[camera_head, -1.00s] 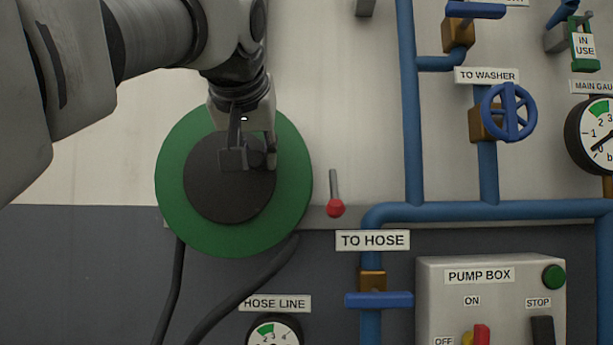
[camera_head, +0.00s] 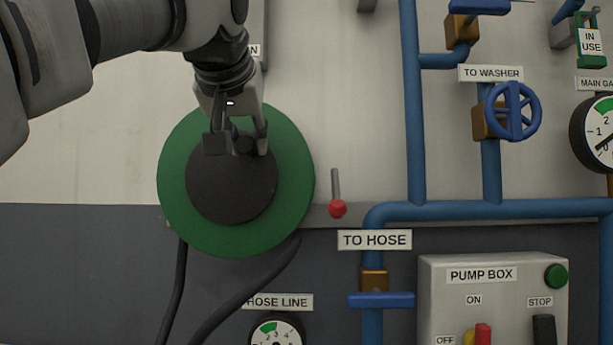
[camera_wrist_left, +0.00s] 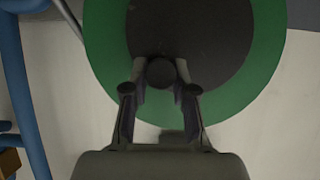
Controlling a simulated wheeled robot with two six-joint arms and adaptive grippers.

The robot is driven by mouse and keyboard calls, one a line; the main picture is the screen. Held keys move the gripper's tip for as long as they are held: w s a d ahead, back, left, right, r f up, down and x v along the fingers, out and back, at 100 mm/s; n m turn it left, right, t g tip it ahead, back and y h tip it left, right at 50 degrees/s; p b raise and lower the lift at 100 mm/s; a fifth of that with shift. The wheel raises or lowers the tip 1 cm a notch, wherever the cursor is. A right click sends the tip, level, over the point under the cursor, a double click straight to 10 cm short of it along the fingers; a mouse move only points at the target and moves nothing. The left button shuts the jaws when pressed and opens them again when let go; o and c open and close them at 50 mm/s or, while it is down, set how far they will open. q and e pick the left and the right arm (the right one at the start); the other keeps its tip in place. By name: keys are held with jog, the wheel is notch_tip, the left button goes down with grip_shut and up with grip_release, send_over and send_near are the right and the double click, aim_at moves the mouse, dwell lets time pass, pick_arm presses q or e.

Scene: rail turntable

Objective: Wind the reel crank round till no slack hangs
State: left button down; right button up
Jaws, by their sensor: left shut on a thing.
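The green reel (camera_head: 293,190) with a dark round hub (camera_head: 232,190) is on the wall at the left of the head view. My left gripper (camera_head: 236,142) is at the upper part of the hub, shut on the dark crank knob. The knob (camera_wrist_left: 160,72) shows between the two fingertips in the left wrist view, in front of the hub's edge. The gripper hides most of the crank in the head view. Two dark hose runs (camera_head: 244,293) hang below the reel and leave the bottom of the picture. My right gripper is not in view.
A red-tipped lever (camera_head: 337,208) stands just right of the reel. Blue pipes (camera_head: 412,120), a blue handwheel (camera_head: 513,110) and the pump box (camera_head: 490,300) are farther right. A hose line gauge (camera_head: 276,332) is below the reel. The wall left of the reel is clear.

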pick_arm(q)
jog(key=shift+a+f, duration=0.25)
jog(key=shift+f, duration=0.1)
jog(key=shift+a+r, duration=0.25)
jog(key=shift+a, duration=0.6)
jog(key=shift+a+r, duration=0.2)
jog(key=shift+a, duration=0.6)
jog(key=shift+a, duration=0.6)
jog(key=shift+a+f+b, duration=0.3)
jog(key=shift+a+b, duration=0.2)
jog(key=shift+b, duration=0.05)
